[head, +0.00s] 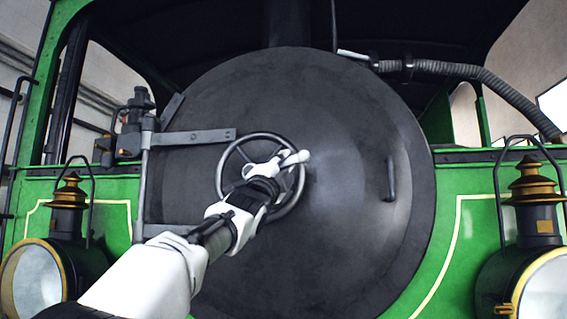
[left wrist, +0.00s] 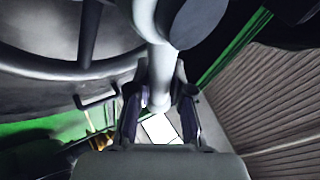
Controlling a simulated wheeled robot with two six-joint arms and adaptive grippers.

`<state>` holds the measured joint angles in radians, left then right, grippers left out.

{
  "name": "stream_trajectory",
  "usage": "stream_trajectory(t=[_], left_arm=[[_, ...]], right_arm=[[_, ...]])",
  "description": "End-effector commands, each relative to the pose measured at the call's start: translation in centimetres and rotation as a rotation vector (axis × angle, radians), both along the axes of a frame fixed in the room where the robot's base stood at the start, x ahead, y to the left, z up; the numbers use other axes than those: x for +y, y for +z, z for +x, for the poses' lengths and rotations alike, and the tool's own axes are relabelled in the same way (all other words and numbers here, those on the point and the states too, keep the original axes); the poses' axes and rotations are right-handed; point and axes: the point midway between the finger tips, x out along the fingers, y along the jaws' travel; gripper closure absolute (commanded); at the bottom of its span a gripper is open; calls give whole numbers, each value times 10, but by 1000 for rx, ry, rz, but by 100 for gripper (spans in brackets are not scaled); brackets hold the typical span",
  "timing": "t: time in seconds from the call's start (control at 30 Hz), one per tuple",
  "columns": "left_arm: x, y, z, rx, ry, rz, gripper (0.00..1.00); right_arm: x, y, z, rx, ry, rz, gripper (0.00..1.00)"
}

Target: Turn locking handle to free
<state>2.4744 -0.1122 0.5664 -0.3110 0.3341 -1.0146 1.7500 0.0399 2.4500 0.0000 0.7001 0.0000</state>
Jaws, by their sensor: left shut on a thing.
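The locking handle (head: 294,158) is a pale metal bar with a rounded end, at the centre of the round black smokebox door (head: 340,110). It sits in front of a grey spoked handwheel (head: 221,168). My left gripper (head: 270,176) reaches in from the lower left and is shut on the handle; its fingers partly hide the handle and wheel hub. In the left wrist view the handle (left wrist: 158,65) runs down between the two dark fingers (left wrist: 158,108), and the handwheel (left wrist: 88,35) fills the upper left. My right gripper is not in view.
Hinge straps (head: 195,136) and a vertical hinge rod stand left of the wheel. A small fixed grab handle (head: 391,180) is on the door's right. Brass-topped lamps (head: 68,215) (head: 532,205) flank the green front. The space right of the wheel is clear.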

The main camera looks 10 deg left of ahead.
Motion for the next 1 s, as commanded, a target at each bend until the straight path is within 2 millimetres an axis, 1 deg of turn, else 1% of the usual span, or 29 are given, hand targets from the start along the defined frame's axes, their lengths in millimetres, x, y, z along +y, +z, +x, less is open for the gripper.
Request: stream_trajectory(t=[0.03, 0.07, 0.1, 0.13, 0.17, 0.47, 0.63, 0.77, 0.87, 1.0], left_arm=[[1, 8, -5, -14, -3, -4, 100], [1, 8, -5, -15, -3, -4, 100], [1, 9, -5, -15, -3, -4, 74], [1, 9, -5, -15, -2, -4, 63], [1, 8, -5, -14, -2, -3, 54], [1, 4, -3, -7, -2, -2, 54], [1, 0, -7, -4, -4, -1, 54], [4, -8, -18, -3, -4, 1, 54], [8, -16, -29, -4, 0, -1, 54], [13, -30, -49, -6, 0, -1, 54]], right_arm=[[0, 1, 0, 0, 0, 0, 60], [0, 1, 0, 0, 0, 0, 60], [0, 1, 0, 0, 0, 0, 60], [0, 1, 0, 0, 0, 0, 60], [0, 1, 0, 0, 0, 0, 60], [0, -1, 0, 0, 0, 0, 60], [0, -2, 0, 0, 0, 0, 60], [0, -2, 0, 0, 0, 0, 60], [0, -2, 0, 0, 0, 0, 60], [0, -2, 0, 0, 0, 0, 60]])
